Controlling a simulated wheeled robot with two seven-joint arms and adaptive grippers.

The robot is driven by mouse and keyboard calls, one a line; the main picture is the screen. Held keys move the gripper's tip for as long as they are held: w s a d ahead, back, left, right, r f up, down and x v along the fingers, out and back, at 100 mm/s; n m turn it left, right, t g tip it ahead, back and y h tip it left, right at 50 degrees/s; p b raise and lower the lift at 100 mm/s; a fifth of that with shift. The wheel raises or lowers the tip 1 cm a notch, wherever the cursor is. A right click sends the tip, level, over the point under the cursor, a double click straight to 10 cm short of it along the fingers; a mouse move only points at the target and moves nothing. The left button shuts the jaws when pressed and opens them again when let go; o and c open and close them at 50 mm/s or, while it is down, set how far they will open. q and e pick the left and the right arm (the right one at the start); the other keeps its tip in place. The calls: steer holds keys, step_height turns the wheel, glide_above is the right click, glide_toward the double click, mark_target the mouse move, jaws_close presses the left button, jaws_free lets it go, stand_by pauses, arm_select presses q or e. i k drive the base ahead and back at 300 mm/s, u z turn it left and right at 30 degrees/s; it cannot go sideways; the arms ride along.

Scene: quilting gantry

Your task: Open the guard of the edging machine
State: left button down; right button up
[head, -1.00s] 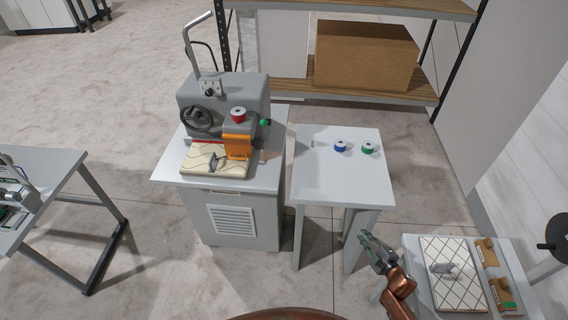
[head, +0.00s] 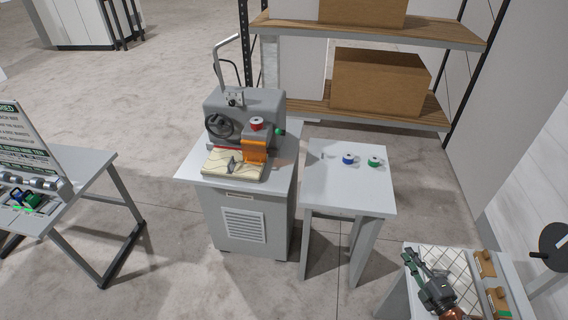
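The edging machine (head: 240,103) is a grey unit with a black handwheel (head: 219,125), a red spool (head: 256,124) and a green knob (head: 279,131). It stands on a grey cabinet left of centre. Its orange guard (head: 254,151) sits at the front right of the machine head, down close to a cream quilted piece (head: 225,165). My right gripper (head: 408,268) is at the lower right, far from the guard, over a side table. Its fingers look spread apart, with nothing seen between them. My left gripper is not in view.
A small grey table (head: 345,190) right of the machine holds a blue spool (head: 348,159) and a green spool (head: 374,162). A shelf with cardboard boxes (head: 380,82) stands behind. A table with a sign (head: 25,145) is at left. Open floor lies in front of the machine.

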mark_target(252, 150)
steer(key=z, duration=0.4)
steer(key=i, duration=0.65)
steer(key=u, duration=1.8)
steer(key=i, duration=0.5)
steer(key=u, duration=0.05)
